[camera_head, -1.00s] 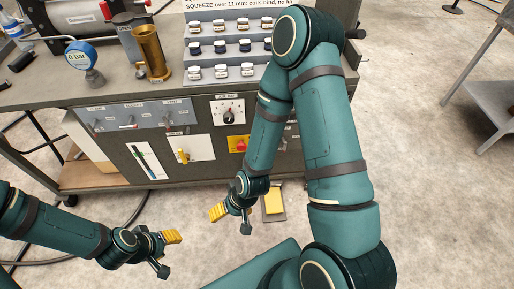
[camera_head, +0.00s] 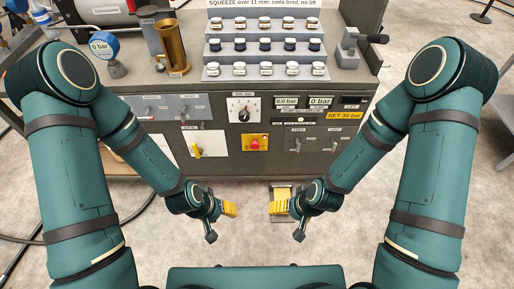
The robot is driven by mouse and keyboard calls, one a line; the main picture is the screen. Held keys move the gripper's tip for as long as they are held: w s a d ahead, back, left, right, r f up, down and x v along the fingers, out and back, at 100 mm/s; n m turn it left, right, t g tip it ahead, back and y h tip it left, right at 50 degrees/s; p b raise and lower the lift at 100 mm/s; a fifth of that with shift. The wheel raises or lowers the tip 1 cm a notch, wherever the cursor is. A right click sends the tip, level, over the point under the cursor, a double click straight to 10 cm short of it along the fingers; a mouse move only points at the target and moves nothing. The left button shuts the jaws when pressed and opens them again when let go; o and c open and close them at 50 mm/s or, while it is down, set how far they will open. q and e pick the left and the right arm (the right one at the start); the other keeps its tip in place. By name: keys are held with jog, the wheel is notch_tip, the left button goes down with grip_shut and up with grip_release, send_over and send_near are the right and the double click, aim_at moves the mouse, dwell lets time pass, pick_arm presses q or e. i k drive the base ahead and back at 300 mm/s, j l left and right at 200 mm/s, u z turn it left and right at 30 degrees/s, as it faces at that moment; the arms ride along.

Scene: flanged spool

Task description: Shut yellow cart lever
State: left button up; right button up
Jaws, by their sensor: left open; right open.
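The yellow lever (camera_head: 197,150) stands out from a white panel (camera_head: 204,143) on the front of the grey cart (camera_head: 220,167). It is small in this view, and I cannot tell its exact setting. My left gripper (camera_head: 221,222) is open and empty, below and to the right of the lever in the picture, apart from the cart. My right gripper (camera_head: 289,221) is open and empty, farther right, also apart from the cart. It partly covers a yellow pedal (camera_head: 281,193) on the floor.
A red button on a yellow plate (camera_head: 255,143) and a black dial (camera_head: 243,110) sit right of the lever. The cart top holds a gauge (camera_head: 104,47), a brass cylinder (camera_head: 172,45) and a stepped rack of jars (camera_head: 264,47). A hose (camera_head: 127,220) lies on the floor at left.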

aim_at(198, 152)
jog(key=i+j, duration=0.75)
jog(key=i, duration=0.2)
jog(key=k+j+u, duration=0.05)
